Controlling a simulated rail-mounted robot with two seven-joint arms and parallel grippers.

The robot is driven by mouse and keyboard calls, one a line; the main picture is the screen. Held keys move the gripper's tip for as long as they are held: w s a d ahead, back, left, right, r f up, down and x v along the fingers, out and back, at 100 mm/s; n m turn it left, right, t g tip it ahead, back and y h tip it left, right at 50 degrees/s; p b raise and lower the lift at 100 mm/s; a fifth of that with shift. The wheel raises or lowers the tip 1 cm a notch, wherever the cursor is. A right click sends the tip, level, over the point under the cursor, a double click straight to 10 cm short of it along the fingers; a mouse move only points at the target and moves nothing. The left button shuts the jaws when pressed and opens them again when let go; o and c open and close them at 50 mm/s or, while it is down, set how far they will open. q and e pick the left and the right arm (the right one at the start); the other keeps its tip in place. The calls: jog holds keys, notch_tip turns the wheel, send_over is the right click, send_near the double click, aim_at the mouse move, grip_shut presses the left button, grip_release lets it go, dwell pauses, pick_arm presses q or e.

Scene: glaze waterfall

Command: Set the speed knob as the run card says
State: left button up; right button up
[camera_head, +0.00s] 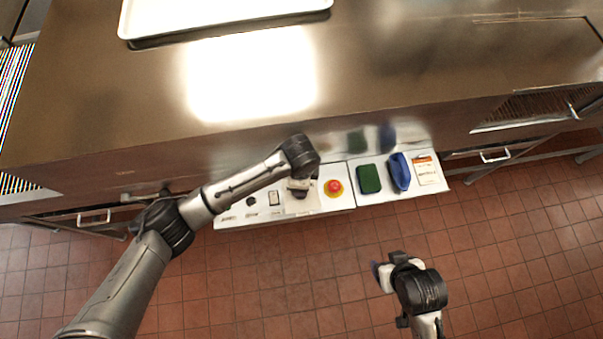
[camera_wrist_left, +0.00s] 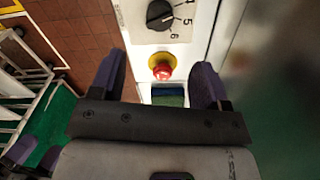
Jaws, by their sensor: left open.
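The speed knob (camera_wrist_left: 160,14) is black and sits on a white dial plate with the numbers 4, 5 and 6 showing, at the top edge of the left wrist view. A pale mark shows on its face, but its exact setting is unclear. In the head view my left gripper (camera_head: 299,187) is over the panel and hides the knob. In the wrist view my left gripper (camera_wrist_left: 158,72) is open and empty, its fingers spread either side of the red button, apart from the knob. The run card (camera_head: 427,172), white with an orange header, lies at the right; its writing is too small to read.
A red stop button (camera_head: 334,187) on a yellow base is just right of my left gripper. A green pad (camera_head: 369,179) and a blue object (camera_head: 399,172) lie on the shelf. My right gripper (camera_head: 381,276) is over the floor, clear of the shelf. A white tray (camera_head: 150,30) is on the counter.

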pick_arm(q)
notch_tip(320, 180, down, 11)
jog(key=shift+f+b, duration=0.15)
jog(key=shift+b, duration=0.55)
jog(key=c, duration=0.9)
